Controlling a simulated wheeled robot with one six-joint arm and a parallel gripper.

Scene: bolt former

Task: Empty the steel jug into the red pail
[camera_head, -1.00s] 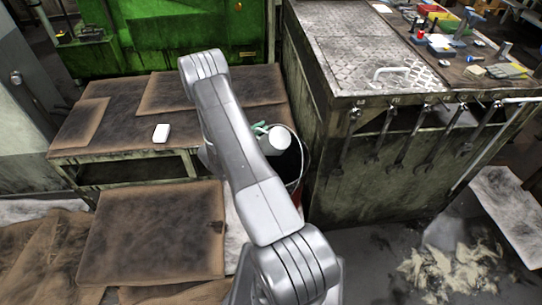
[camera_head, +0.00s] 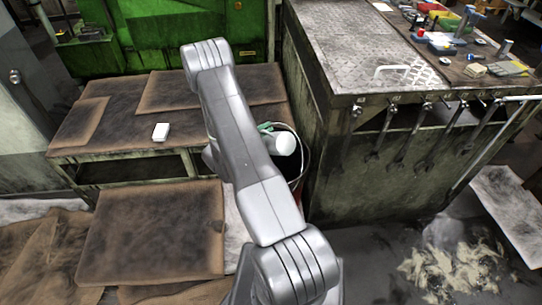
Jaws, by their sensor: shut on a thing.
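The steel jug (camera_head: 284,144) shows as a pale, rounded shape just right of my arm, over the mouth of the red pail (camera_head: 307,160). It lies tilted, with a smooth pale end towards the camera; its mouth and contents cannot be seen. My gripper (camera_head: 265,127) shows only as a small green piece at the jug's upper left, shut on the jug; the rest is behind my arm. The pail stands on the floor between the low bench and the metal cabinet. Its rim and dark inside show partly, with a bit of red wall below.
A low bench (camera_head: 100,140) with brown mats and a white block (camera_head: 161,132) is at the left. A tall metal cabinet (camera_head: 340,170) with wrenches hanging along its side stands close right of the pail. A pile of pale scraps (camera_head: 458,268) lies on the floor at lower right.

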